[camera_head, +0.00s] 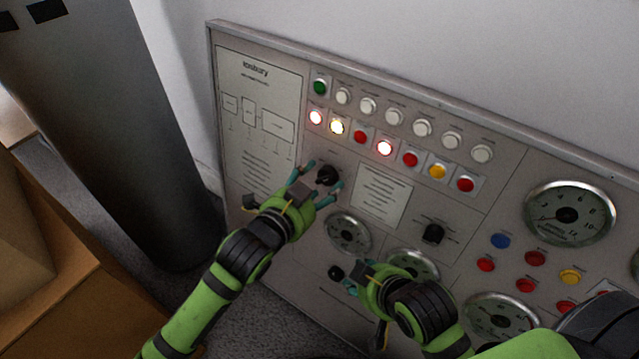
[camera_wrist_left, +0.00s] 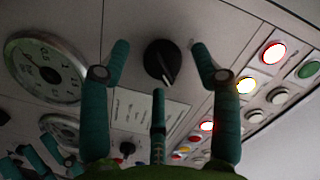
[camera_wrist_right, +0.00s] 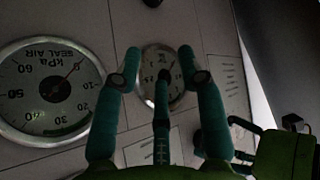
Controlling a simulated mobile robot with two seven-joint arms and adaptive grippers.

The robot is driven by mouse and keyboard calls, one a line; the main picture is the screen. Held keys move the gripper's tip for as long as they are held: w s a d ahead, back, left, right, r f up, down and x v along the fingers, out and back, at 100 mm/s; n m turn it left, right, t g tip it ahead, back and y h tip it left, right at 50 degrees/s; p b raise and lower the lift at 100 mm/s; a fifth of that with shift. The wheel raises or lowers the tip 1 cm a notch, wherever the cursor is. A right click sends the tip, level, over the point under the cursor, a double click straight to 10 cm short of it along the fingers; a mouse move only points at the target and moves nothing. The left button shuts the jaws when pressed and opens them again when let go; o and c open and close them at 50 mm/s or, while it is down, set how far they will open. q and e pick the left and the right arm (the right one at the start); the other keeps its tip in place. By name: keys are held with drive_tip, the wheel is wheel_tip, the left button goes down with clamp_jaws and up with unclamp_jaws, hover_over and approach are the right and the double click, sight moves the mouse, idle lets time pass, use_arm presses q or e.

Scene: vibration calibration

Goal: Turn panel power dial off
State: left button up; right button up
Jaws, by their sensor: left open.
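A black dial (camera_head: 327,175) sits on the grey control panel (camera_head: 275,185), below the row of lit buttons. My left gripper (camera_head: 324,178) is at this dial, its fingers spread to either side. In the left wrist view the dial (camera_wrist_left: 161,62) lies between the open fingertips, with a gap on both sides, and its pointer line is angled. The dial labels are unreadable.
Another black dial (camera_head: 433,234) is to the right. Several round gauges, such as the large one (camera_head: 568,214), and coloured buttons (camera_head: 500,241) cover the panel's right part. A grey column (camera_head: 125,130) and a brown box (camera_head: 75,290) stand at the left.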

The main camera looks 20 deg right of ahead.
use_arm(q)
drive_tip(key=shift+w+d+f, duration=0.1)
drive_tip(key=shift+w+d, duration=0.25)
use_arm(e)
drive_tip(key=shift+w+a+r+t, duration=0.2)
drive_tip(key=shift+w+r+t, duration=0.1)
drive_tip(key=shift+w, duration=0.15)
drive_tip(key=shift+w+a+r+t, duration=0.2)
drive_tip(key=shift+w+r, duration=0.1)
drive_tip(key=shift+w, duration=0.1)
use_arm(q)
drive_tip(key=c, duration=1.1)
